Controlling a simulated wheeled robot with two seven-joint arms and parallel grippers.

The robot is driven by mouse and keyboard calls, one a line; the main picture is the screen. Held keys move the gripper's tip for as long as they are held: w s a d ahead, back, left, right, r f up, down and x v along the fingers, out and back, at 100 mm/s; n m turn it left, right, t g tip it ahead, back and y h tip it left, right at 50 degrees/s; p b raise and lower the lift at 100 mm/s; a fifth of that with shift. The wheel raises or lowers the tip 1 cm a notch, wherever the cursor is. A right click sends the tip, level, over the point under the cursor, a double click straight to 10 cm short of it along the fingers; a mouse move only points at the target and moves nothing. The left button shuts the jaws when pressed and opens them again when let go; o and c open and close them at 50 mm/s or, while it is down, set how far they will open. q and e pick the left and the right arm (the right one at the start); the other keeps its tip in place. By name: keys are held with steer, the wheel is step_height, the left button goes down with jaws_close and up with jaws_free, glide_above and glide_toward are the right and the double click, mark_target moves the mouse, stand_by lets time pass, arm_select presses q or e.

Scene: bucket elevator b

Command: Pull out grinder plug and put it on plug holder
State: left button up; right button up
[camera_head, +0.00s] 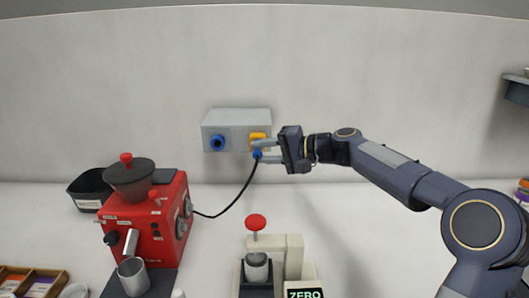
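The grinder (145,215) is red with a dark hopper and stands at the left of the white counter. Its black cable (238,197) rises to a blue plug (257,156) at the lower right of the grey socket box (226,117) on the wall. A yellow part (257,138) sits just above the plug. My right gripper (264,151) reaches in from the right, its fingers apart, one above the other, at the plug. Whether they press on it cannot be told. I cannot make out a plug holder for certain. My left gripper is not in view.
A blue round socket (217,142) is on the box's left side. A scale-like device with a red knob (256,222) stands front centre. A metal cup (133,276) is before the grinder, a dark bin (90,188) behind it. The counter is clear right of centre.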

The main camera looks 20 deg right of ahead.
steer(key=shift+o, duration=0.9)
steer(key=b+v, duration=0.1)
steer(key=v, duration=0.6)
steer(key=shift+s+d, duration=0.25)
steer(key=shift+d, duration=0.05)
steer(key=shift+r, duration=0.1)
